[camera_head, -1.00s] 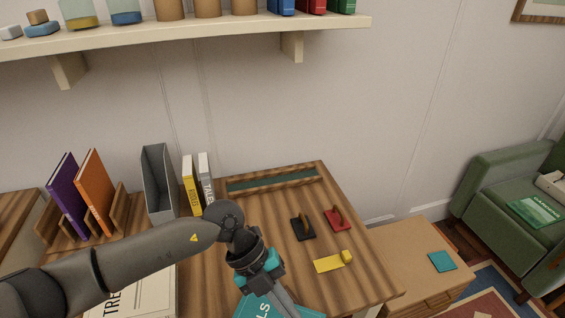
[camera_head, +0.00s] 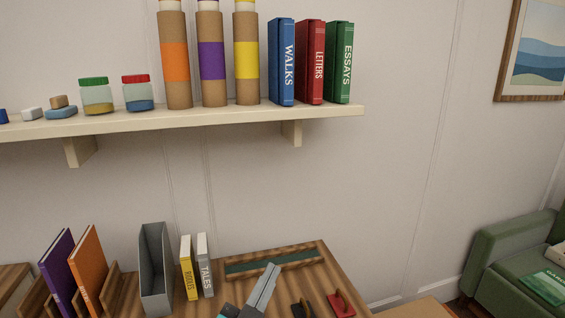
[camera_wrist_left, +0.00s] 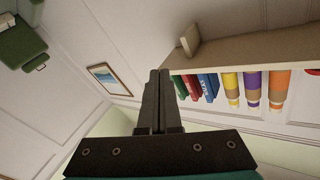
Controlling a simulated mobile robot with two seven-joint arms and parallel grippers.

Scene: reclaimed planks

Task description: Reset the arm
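My left gripper (camera_head: 270,270) shows at the bottom of the head view, with its grey fingers pointing up over the wooden desk (camera_head: 340,275). In the left wrist view its two fingers (camera_wrist_left: 155,75) lie together with nothing visible between them. The fingers are apart from the shelf and the books on it. Most of my left arm is out of the head view. My right gripper is in neither view.
A shelf (camera_head: 210,117) on the wall holds jars, tubes and upright books. On the desk stand a grey file holder (camera_head: 153,270), a yellow book (camera_head: 188,268) and a white book (camera_head: 205,265). Black and red handled items lie right of my gripper. A green armchair (camera_head: 510,255) is at right.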

